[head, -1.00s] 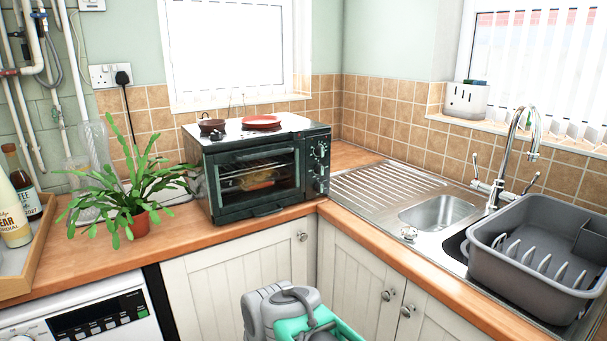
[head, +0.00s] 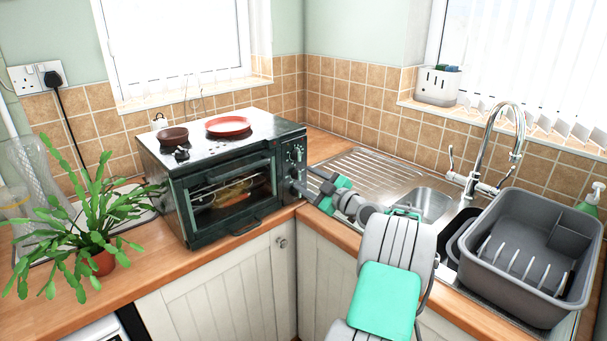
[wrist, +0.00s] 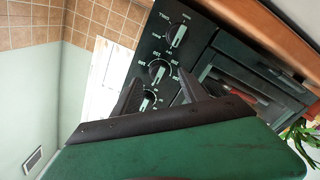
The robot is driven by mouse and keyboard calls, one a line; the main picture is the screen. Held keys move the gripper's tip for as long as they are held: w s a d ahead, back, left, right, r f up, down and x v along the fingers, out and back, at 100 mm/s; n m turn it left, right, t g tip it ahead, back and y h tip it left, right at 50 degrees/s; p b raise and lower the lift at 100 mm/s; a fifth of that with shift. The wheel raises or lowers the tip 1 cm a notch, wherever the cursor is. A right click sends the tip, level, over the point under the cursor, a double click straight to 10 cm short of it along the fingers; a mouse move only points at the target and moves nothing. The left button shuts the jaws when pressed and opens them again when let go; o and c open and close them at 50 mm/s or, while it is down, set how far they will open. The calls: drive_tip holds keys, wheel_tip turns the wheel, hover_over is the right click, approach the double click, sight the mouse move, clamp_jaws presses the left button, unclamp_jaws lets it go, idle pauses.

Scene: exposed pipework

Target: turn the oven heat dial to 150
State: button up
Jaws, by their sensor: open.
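The toaster oven (head: 225,190) stands on the worktop corner, its door shut. Its dial panel is at the right of the door. The wrist view shows the panel upside down with three dials: one near the worktop side (wrist: 177,34), a middle dial (wrist: 160,71) ringed by numbers, and one beyond it (wrist: 148,100), partly hidden by my gripper. My gripper (wrist: 161,78) is open, its fingertips on either side of the middle dial. I cannot tell whether they touch it or where its pointer stands. In the head view my gripper (head: 303,187) is at the panel, hiding its lower part.
To the right are the sink (head: 425,203), tap (head: 500,150) and grey dish rack (head: 530,245). Tiled walls close off the back.

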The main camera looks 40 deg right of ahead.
drive_tip(key=shift+w, duration=1.15)
clamp_jaws()
drive_tip(key=shift+s, duration=0.1)
